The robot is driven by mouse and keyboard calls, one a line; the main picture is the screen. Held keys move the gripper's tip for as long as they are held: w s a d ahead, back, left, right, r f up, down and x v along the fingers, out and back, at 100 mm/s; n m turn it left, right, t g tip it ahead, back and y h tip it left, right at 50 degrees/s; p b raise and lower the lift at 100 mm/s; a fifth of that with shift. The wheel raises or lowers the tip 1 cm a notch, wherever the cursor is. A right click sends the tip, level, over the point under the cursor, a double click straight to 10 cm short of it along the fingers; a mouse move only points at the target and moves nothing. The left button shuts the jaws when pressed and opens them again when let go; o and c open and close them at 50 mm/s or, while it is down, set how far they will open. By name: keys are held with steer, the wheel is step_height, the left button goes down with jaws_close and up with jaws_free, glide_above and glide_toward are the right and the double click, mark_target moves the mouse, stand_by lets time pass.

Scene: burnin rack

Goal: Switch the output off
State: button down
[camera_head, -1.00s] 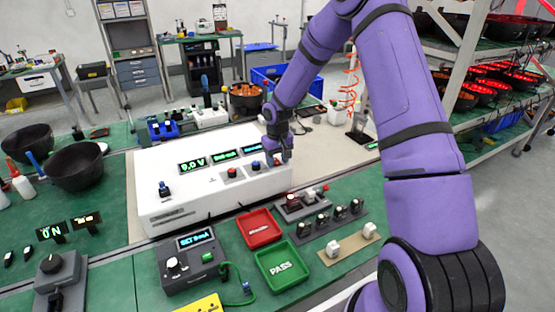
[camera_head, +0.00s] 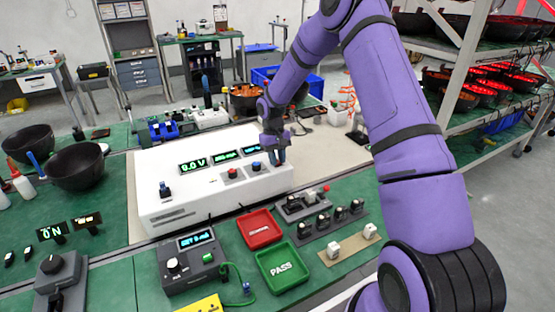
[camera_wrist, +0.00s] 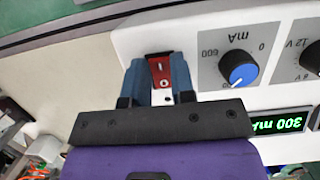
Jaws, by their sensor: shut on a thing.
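The white power supply box (camera_head: 185,205) stands on the bench with lit displays on its top. One reads 9.0 V (camera_head: 193,164). A blue current knob (camera_wrist: 240,75) sits beside my gripper in the wrist view, with a display reading 300 mA (camera_wrist: 278,123) near it. My gripper (camera_head: 275,156) is at the right end of the box top. In the wrist view my gripper (camera_wrist: 160,82) is shut on a small red switch (camera_wrist: 161,70), its blue-grey fingers on both sides. The switch's base is partly hidden, and its position cannot be told.
A red tray (camera_head: 259,229) and a green PASS tray (camera_head: 281,264) lie in front of the box. A small meter unit (camera_head: 188,262) and a panel of switches (camera_head: 330,222) stand nearby. An ON sign (camera_head: 50,232) is at left.

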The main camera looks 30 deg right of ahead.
stand_by(0.3)
steer(key=c, duration=1)
jaws_free()
steer(key=shift+o, duration=0.2)
steer(key=v, duration=1)
steer(key=shift+w+r, duration=0.2)
steer(key=shift+r, duration=0.15)
